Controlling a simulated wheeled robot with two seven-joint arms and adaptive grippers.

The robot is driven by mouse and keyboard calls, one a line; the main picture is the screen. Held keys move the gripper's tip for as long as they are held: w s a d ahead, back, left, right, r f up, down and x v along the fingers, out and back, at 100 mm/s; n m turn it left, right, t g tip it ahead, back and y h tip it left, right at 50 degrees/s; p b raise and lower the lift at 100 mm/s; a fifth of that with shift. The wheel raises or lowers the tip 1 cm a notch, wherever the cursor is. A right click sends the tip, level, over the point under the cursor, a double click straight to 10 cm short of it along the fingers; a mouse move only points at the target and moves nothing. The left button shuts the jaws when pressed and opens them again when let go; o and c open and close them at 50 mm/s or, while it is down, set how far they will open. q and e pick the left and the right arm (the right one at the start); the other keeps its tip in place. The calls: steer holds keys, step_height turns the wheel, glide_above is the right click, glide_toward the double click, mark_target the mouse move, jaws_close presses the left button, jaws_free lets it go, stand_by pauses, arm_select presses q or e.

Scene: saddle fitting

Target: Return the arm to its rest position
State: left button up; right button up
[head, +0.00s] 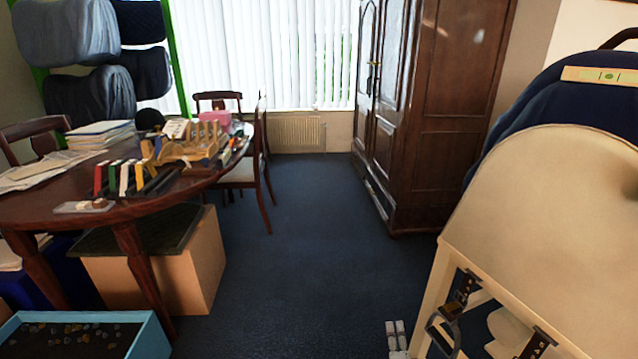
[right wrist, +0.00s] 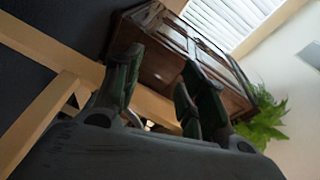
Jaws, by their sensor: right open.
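My right gripper (head: 502,312) is low at the right of the head view, where its dark jointed fingers show beside the pale wooden frame under a large cream panel (head: 560,215). Its body is mostly out of sight. In the right wrist view its two dark fingers (right wrist: 158,92) stand apart with nothing between their tips. The wooden beams (right wrist: 45,118) pass close on the left of that view, and whether the gripper touches them I cannot tell. My left gripper is not in view.
A dark blue padded thing (head: 560,88) carries a small level (head: 604,76) at the right. A wardrobe (head: 455,110) stands behind. A crowded round table (head: 150,205), boxes and a blue tray (head: 150,338) fill the left.

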steer(key=s+a+r+n+g+y, duration=0.3)
steer(key=s+a+n+g+y, duration=0.4)
steer(key=a+n, duration=0.45)
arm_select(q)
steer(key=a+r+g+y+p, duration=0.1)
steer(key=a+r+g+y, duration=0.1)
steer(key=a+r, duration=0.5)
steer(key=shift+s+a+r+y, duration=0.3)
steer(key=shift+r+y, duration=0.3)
arm_select(e)
steer(key=s+d+r+n+g+h, duration=0.2)
steer(key=s+d, duration=0.3)
steer(key=s, duration=0.4)
steer(key=s+d+r+n+g+h, duration=0.2)
steer(key=s+d+n+g, duration=0.2)
steer(key=s, duration=0.5)
steer(key=shift+s+d+r+n+g+h, duration=0.3)
steer(key=shift+s+d+r+n+h, duration=0.1)
steer(key=shift+d+n, duration=0.05)
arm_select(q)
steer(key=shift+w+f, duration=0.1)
arm_select(e)
steer(key=shift+f, duration=0.1)
